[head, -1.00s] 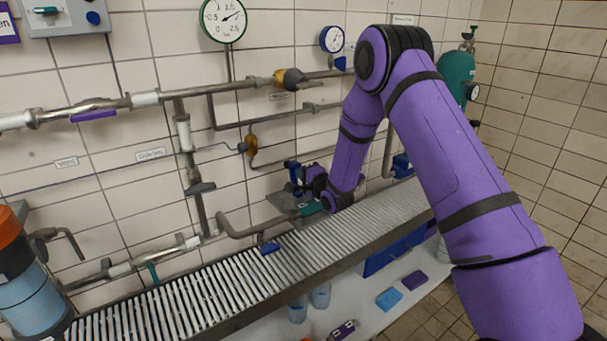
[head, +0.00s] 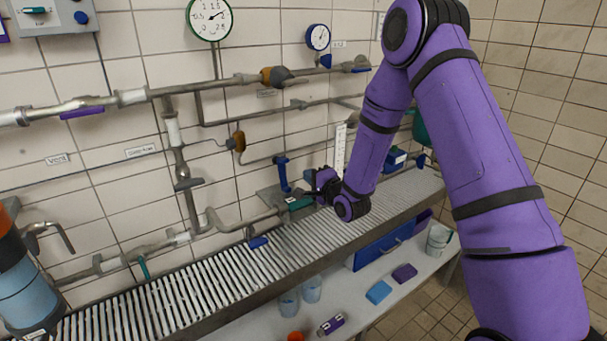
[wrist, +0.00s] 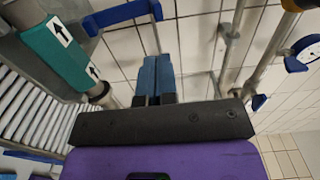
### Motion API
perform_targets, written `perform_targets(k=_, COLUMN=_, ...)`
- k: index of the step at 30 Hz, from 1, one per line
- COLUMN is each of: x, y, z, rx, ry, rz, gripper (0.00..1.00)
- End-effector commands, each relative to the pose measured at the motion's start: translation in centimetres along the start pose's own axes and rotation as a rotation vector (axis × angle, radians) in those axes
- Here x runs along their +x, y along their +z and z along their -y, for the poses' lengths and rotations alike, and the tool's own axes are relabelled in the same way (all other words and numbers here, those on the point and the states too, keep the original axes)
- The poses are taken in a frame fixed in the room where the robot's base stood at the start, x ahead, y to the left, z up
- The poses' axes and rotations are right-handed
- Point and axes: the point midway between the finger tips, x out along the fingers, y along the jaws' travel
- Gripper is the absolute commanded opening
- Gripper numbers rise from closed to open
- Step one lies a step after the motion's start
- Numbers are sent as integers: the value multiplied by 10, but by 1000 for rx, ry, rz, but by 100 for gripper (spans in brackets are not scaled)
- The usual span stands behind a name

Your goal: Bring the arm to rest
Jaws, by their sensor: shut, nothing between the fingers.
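My purple arm reaches in from the right in the head view. My gripper (head: 310,191) is at its end, over the back of the slatted rack, just right of a blue lever handle (head: 283,173) on the wall pipework. In the wrist view my gripper's two blue fingertips (wrist: 155,72) lie together, shut with nothing between them. The blue lever (wrist: 125,14) is beyond them, upper left, and looks apart from the fingers. A teal pipe sleeve with white arrow labels (wrist: 55,52) is to their left.
The slatted rack (head: 225,273) runs along the wall beneath the arm. Pipes, a green-rimmed gauge (head: 209,18) and a blue-rimmed gauge (head: 318,37) are on the tiled wall. A lower shelf holds cups, a blue block (head: 378,292) and a purple block (head: 404,272). Floor is open at right.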

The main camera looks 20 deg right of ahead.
Motion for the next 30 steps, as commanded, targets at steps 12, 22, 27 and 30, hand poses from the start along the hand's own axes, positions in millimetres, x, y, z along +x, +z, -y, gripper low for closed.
perform_targets(k=12, x=-15, y=-5, z=54, rx=-222, ry=129, rz=-22, gripper=0)
perform_targets(k=22, x=-57, y=-9, z=128, rx=-551, ry=366, rz=-34, gripper=0)
perform_targets(k=27, x=-92, y=-8, z=161, rx=-694, ry=489, rz=-19, gripper=0)
perform_targets(k=30, x=-115, y=-6, z=179, rx=-769, ry=561, rz=-1, gripper=0)
